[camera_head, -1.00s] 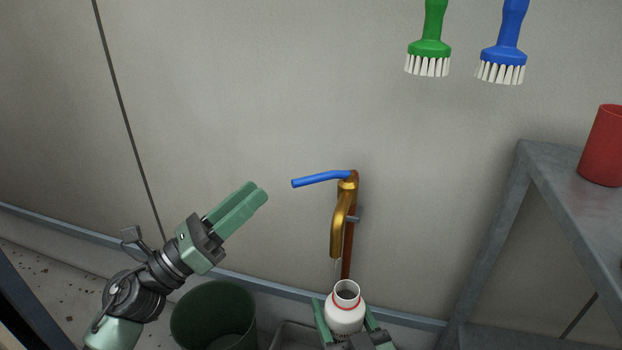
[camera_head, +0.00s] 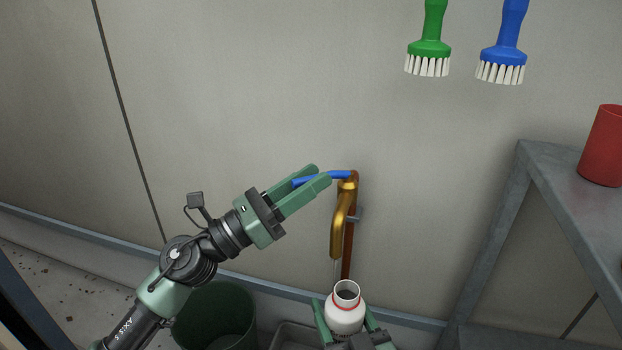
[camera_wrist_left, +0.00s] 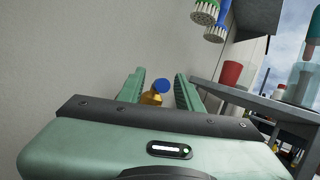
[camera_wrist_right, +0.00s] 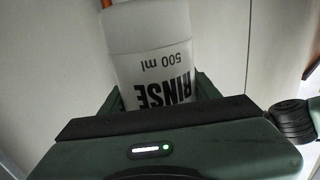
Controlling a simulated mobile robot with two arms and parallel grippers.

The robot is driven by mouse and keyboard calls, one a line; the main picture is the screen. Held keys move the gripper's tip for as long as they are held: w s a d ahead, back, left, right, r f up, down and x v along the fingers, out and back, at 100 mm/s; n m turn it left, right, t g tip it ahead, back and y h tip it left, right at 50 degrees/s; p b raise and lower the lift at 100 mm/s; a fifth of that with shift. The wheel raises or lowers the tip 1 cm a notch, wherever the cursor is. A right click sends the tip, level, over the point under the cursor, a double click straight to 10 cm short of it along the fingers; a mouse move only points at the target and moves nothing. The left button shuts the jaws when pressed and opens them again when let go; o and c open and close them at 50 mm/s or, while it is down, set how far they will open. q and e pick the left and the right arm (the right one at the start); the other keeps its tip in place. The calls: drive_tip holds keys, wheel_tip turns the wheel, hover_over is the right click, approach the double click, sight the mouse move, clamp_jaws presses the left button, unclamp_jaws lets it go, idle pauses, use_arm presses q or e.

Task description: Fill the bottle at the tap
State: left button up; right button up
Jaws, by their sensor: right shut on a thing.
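The brass tap (camera_head: 340,225) stands out from the wall, with a blue lever (camera_head: 339,175) at its top pointing left. My left gripper (camera_head: 317,176) is open, its fingers on either side of the lever; the lever's blue end (camera_wrist_left: 161,86) shows between the parted fingers in the left wrist view. My right gripper (camera_head: 344,318) is shut on the white bottle (camera_head: 345,318), held upright with its open mouth under the spout. A thin pale streak shows below the spout. The bottle (camera_wrist_right: 160,70) reads "RINSE 500 ml" in the right wrist view. Its inside level cannot be told.
A dark green bin (camera_head: 217,318) stands below my left arm, and a grey basin (camera_head: 290,336) lies beside the bottle. A metal shelf (camera_head: 560,185) with a red cup (camera_head: 604,147) is at the right. Green (camera_head: 430,45) and blue (camera_head: 503,50) brushes hang high on the wall.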

use_arm(q)
drive_tip(key=shift+w+d+r, duration=0.1)
drive_tip(key=shift+d, duration=0.1)
clamp_jaws()
idle(1.4)
